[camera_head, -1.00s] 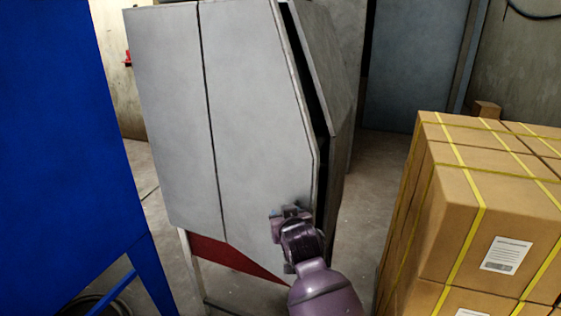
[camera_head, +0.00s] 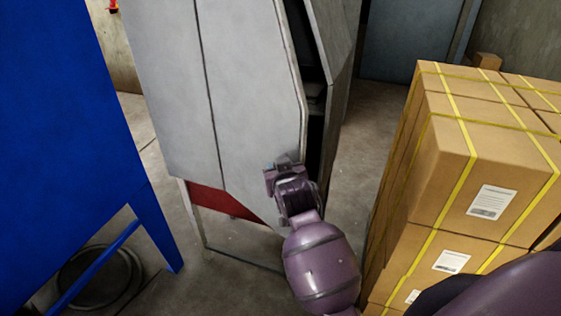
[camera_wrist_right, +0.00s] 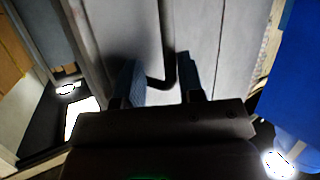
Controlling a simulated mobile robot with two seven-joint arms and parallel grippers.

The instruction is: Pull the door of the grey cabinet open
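The grey cabinet (camera_head: 165,80) stands tilted in the head view, left of centre. Its right door panel (camera_head: 245,80) stands away from the body along the right edge, with a dark gap (camera_head: 303,45) showing the inside. My right gripper (camera_head: 283,165) is at the lower right part of this door. In the right wrist view, the two fingers of my right gripper (camera_wrist_right: 158,80) are apart, on either side of a dark bent handle (camera_wrist_right: 165,60) on the grey door. Room shows beside the handle between the fingers. My left gripper is not in view.
A blue cabinet or panel (camera_head: 60,130) stands close on the left. Strapped cardboard boxes (camera_head: 450,160) are stacked on the right, close to my right arm. Bare floor (camera_head: 365,140) lies between the cabinet and the boxes.

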